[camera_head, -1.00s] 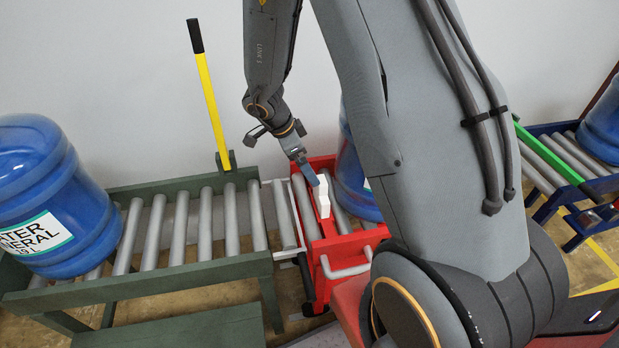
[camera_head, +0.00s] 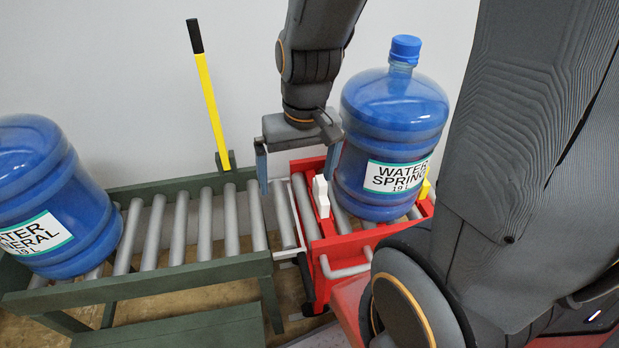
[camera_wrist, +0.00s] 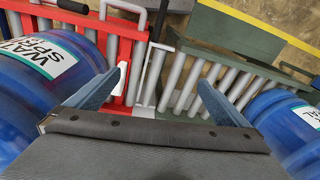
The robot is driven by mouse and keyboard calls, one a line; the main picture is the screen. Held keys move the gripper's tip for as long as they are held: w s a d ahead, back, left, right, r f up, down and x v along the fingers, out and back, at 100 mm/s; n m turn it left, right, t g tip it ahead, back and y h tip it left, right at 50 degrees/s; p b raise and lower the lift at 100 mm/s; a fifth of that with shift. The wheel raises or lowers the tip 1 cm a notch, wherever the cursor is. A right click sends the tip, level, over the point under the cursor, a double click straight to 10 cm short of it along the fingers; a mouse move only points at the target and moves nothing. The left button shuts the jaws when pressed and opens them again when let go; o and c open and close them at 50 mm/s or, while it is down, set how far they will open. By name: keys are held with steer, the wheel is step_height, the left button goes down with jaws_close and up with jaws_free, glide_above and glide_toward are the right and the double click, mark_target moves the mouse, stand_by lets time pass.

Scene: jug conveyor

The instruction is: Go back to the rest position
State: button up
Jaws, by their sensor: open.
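My gripper (camera_head: 297,165) is open and empty, pointing down above the join between the green roller conveyor and the red cart. In the wrist view its two blue fingers (camera_wrist: 162,98) are spread wide with nothing between them. A blue jug labelled Water Spring (camera_head: 392,135) stands upright on the red roller cart (camera_head: 345,250), just right of the gripper; it also shows at the left of the wrist view (camera_wrist: 45,85). A white block (camera_head: 321,196) sits on the cart's left side by the jug.
A blue jug labelled Mineral (camera_head: 55,200) stands on the left part of the green conveyor (camera_head: 200,268). A yellow lever with a black grip (camera_head: 209,90) rises behind the conveyor. The rollers (camera_head: 205,222) between this jug and the cart are bare.

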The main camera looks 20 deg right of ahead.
steer(key=shift+s+d+r+n+g+h, duration=0.1)
steer(key=shift+s+d+n+g+h, duration=0.1)
steer(key=shift+s+d, duration=0.35)
steer(key=shift+s+d+n+g+h, duration=0.1)
steer(key=shift+s+d+n, duration=0.1)
steer(key=shift+s, duration=0.5)
stand_by(0.5)
